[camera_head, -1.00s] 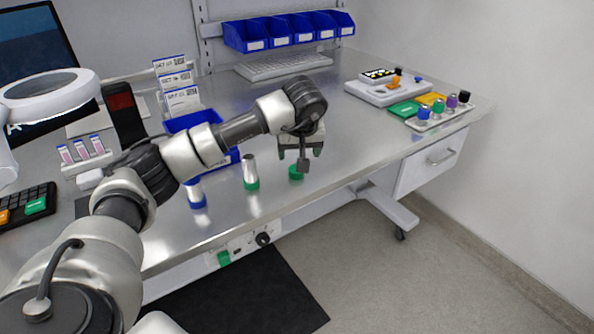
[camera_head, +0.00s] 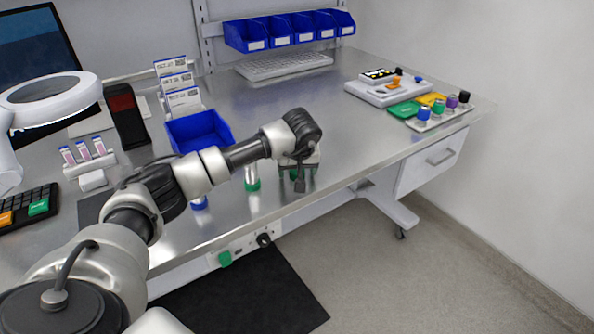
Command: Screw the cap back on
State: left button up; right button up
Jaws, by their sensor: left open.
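A small green cap (camera_head: 294,174) sits on the steel table near its front edge, partly hidden by my left gripper. My left gripper (camera_head: 299,178) is open and points down at the cap; whether its fingers touch the cap cannot be told. To its left a silver cylinder with a green end (camera_head: 252,180) stands upright on the table, its upper part hidden behind my left arm. Farther left a piece with a blue end (camera_head: 200,203) is mostly hidden by the arm. My right gripper is not in view.
A blue tray (camera_head: 222,122) lies behind my left arm. At the right are a rack (camera_head: 440,118) of colored capped pieces, a green block (camera_head: 404,109) and a grey device (camera_head: 388,90). The middle of the table behind the gripper is clear.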

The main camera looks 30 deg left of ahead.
pick_arm(q)
jog(key=shift+c, duration=0.2)
jog(key=c, duration=0.9)
jog(key=shift+c, duration=0.2)
jog(key=shift+r, duration=0.5)
notch_tip(320, 180, up, 3)
jog(key=shift+f+b, duration=0.15)
jog(key=shift+b, duration=0.3)
jog(key=w+d+r+b, duration=0.1)
jog(key=d+r, duration=0.6)
jog(key=d, duration=0.4)
jog(key=shift+w+d+r, duration=0.15)
jog(key=shift+w+d, duration=0.1)
jog(key=shift+d, duration=0.1)
